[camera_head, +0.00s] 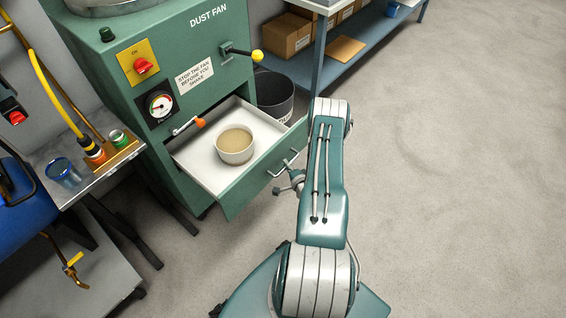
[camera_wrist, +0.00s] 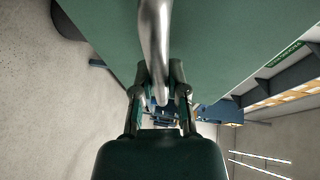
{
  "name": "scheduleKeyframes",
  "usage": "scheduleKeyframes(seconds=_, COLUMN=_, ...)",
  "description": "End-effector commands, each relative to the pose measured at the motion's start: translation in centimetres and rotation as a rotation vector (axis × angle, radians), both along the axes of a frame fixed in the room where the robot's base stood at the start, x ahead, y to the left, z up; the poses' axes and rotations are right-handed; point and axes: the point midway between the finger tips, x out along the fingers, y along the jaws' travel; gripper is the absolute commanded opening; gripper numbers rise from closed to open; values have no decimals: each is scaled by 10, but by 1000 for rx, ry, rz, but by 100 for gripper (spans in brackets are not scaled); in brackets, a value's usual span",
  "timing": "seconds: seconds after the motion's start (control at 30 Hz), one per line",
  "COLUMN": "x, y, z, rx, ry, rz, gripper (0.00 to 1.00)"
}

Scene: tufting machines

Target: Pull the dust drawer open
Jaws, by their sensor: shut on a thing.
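The dust drawer (camera_head: 256,168) of the green dust fan cabinet (camera_head: 208,75) stands out from the cabinet, with its white inside showing. A round white tub (camera_head: 235,145) of tan dust sits inside it. A metal bar handle (camera_head: 283,165) is on the drawer's green front. My gripper (camera_head: 291,183) is at this handle, partly hidden by my arm in the head view. In the wrist view my gripper (camera_wrist: 160,90) has its fingers on either side of the metal handle (camera_wrist: 155,40), shut on it, with the green drawer front (camera_wrist: 220,40) just beyond.
A dark bin (camera_head: 275,97) stands behind the drawer, beside the cabinet. A blue shelf (camera_head: 345,70) with cardboard boxes is at the back. A side table (camera_head: 100,178) with a blue cup and a blue chair (camera_head: 22,205) are at the left. The floor at right is clear.

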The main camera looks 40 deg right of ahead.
Motion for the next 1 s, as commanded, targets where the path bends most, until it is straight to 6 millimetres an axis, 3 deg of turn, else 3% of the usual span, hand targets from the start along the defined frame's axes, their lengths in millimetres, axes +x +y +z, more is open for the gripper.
scheduleKeyframes(seconds=0.3, x=-3, y=2, z=-4, rx=8, ry=12, rz=-1, gripper=0)
scheduleKeyframes(seconds=0.33, x=-3, y=2, z=-4, rx=8, ry=12, rz=-1, gripper=23)
scheduleKeyframes(seconds=0.4, x=-3, y=2, z=-4, rx=8, ry=12, rz=0, gripper=54)
scheduleKeyframes(seconds=0.8, x=-3, y=1, z=-1, rx=2, ry=4, rz=-1, gripper=54)
scheduleKeyframes(seconds=1.0, x=-29, y=9, z=4, rx=5, ry=5, rz=-3, gripper=54)
